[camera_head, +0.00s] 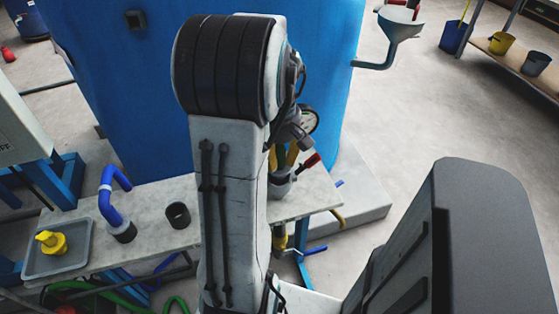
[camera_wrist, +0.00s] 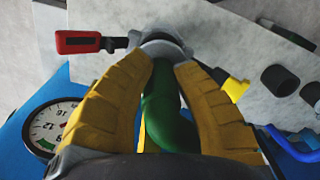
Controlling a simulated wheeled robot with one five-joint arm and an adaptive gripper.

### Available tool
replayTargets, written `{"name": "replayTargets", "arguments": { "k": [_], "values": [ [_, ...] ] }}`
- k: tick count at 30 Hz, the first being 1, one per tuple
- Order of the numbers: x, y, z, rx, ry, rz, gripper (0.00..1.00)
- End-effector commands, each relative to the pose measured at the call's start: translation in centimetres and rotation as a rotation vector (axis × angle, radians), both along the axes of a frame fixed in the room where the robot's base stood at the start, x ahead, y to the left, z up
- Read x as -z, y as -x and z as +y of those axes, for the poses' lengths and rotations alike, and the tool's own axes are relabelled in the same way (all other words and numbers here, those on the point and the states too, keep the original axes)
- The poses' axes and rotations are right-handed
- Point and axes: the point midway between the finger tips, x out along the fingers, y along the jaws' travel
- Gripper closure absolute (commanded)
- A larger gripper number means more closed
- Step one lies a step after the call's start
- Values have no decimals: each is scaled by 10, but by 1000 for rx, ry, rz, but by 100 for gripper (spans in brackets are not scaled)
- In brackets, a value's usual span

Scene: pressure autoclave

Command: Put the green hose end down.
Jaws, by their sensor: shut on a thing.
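The green hose end (camera_wrist: 170,125) is between the yellow fingers of my gripper (camera_wrist: 165,68) in the wrist view. My gripper is shut on it. A grey collar or fitting (camera_wrist: 163,44) sits at the fingertips, with a red-handled lever (camera_wrist: 78,42) to its left. I cannot tell whether the hose end is inside this fitting or only against it. In the head view my gripper (camera_head: 283,158) is mostly hidden behind my arm, above the right part of the grey bench (camera_head: 312,196). The red handle (camera_head: 311,161) shows beside it.
A pressure gauge (camera_head: 309,119) is close by my gripper, before the large blue tank (camera_head: 110,60). On the bench are a black ring (camera_head: 178,215), a blue elbow pipe (camera_head: 110,205) and a grey tray (camera_head: 75,262) holding a yellow fitting (camera_head: 52,242). Bare bench lies between ring and elbow.

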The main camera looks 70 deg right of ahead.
Motion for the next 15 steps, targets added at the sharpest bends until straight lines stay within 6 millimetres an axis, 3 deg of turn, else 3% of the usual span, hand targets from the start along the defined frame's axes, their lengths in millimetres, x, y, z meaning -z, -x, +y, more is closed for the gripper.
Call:
{"name": "replayTargets", "arguments": {
  "k": [5,15],
  "values": [
    [13,0,0,0,0,0,100],
    [15,0,0,0,2,0,100]
  ]
}}
